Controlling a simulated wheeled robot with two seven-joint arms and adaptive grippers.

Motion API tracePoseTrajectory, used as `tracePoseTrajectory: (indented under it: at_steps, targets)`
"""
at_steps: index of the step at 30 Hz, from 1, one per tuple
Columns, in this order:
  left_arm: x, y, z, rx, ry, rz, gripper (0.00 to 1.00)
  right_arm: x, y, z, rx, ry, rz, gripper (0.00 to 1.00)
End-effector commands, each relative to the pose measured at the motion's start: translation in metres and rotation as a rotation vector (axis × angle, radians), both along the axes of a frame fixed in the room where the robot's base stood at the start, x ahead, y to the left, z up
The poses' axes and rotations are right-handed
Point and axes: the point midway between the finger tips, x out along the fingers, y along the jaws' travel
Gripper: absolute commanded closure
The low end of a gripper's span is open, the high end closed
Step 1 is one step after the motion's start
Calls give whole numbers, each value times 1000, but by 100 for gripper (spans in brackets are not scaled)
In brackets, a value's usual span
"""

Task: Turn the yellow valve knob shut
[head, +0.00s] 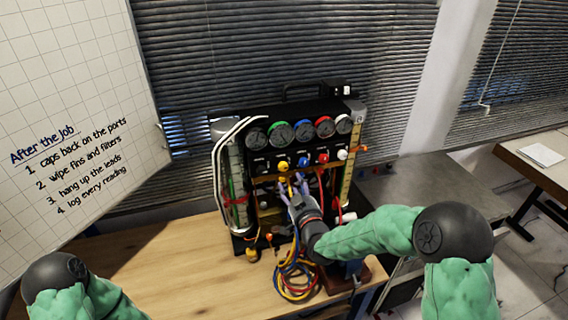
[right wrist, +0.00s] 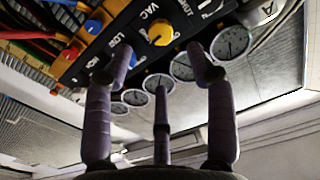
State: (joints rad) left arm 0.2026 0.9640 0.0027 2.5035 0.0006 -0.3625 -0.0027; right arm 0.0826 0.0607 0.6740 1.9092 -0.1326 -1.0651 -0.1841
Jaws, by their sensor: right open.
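The yellow valve knob (head: 283,166) is on the front panel of the black gauge rig (head: 290,104), below the dials, left of a blue knob (head: 303,161). My right gripper (head: 292,185) is just below and in front of it. In the right wrist view the yellow knob (right wrist: 161,33) shows beyond the gap between the spread fingers of the right gripper (right wrist: 160,52), near printed "VAC" and "SHUT". The fingers are open and empty; no contact with the knob shows. My left gripper is out of view; only part of the left arm shows.
Red (head: 323,158) and white (head: 342,154) knobs are right of the blue one. The wooden bench (head: 170,270) is clear to the left. A whiteboard (head: 75,90) stands at left.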

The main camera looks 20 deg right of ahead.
Motion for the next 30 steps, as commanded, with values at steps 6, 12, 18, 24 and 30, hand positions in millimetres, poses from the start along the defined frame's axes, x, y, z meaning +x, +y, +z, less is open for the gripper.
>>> tracePoseTrajectory:
  at_steps: [6,12,18,24,30]
  targets:
    - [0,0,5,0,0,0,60,33,1,0,2,0,0,44]
    - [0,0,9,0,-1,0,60,64,2,0,3,0,-1,44]
    - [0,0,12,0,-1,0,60,87,3,1,3,0,-1,44]
    - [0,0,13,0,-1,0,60,97,3,0,3,0,-1,44]
    - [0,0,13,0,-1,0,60,98,3,0,4,1,-1,44]
